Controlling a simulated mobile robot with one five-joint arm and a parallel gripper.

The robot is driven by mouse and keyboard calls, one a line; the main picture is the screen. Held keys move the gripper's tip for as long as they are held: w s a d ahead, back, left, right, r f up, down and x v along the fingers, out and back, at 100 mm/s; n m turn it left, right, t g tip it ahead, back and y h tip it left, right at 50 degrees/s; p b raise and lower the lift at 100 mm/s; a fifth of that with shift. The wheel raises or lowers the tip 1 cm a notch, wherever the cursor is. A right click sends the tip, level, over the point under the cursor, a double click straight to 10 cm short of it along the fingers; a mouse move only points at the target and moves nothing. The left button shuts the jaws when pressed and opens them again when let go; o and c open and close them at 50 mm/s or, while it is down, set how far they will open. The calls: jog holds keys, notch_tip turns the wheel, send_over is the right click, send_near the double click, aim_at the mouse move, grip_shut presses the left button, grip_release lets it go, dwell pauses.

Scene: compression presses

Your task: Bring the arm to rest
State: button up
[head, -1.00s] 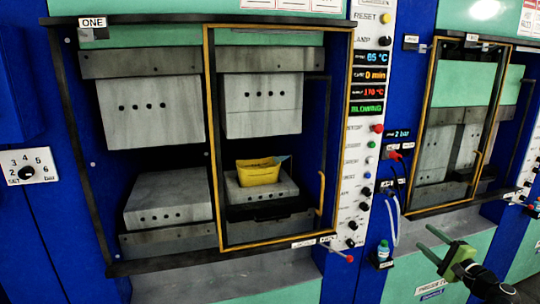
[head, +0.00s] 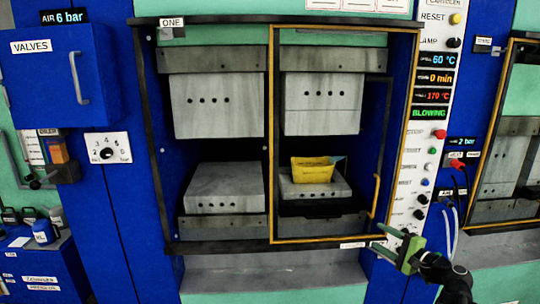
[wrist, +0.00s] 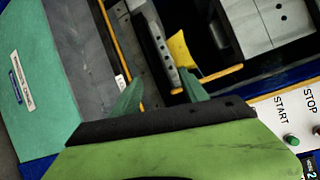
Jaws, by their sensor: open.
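My gripper (head: 388,240) is open and empty. In the head view it is at the lower right, in front of the control panel's lower end, with its fingers pointing left. In the wrist view my gripper (wrist: 160,92) shows two green fingers spread apart, with nothing between them. The press labelled ONE (head: 161,135) fills the middle of the head view. Its plates stand apart. A yellow tray-like piece (head: 313,172) sits on the right lower plate, behind the yellow-framed door (head: 271,130). It also shows in the wrist view (wrist: 182,53).
The control panel (head: 427,130) with lit displays and knobs is right of press ONE, close to my gripper. A second press (head: 505,160) stands at the far right. A blue valve box (head: 80,75) and a bench with bottles (head: 45,245) are at left.

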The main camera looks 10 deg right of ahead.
jog(key=w+a+f+n+g+y, duration=0.2)
jog(key=a+f+n+g, duration=0.15)
jog(key=a, duration=0.85)
jog(key=w+a+f+n+g+y, duration=0.1)
jog(key=w+a+f+n+g, duration=0.2)
jog(key=a, duration=0.8)
jog(key=s+a+f+n+g+h, duration=0.1)
jog(key=s+a+f+n+g, duration=0.2)
jog(key=a+f, duration=0.35)
jog(key=s+a+f+n+g+h, duration=0.1)
jog(key=s+a+f+n+g, duration=0.15)
jog(key=a, duration=0.65)
jog(key=s+f+n+g+h, duration=0.2)
jog(key=s+f+n+h, duration=0.1)
jog(key=s+f, duration=0.2)
jog(key=s+d+f+n+g+h, duration=0.1)
jog(key=s+d+h, duration=0.2)
jog(key=d, duration=0.6)
jog(key=shift+s+f+g+h, duration=0.25)
jog(key=shift+f+g+h, duration=0.15)
jog(key=shift+h, duration=0.3)
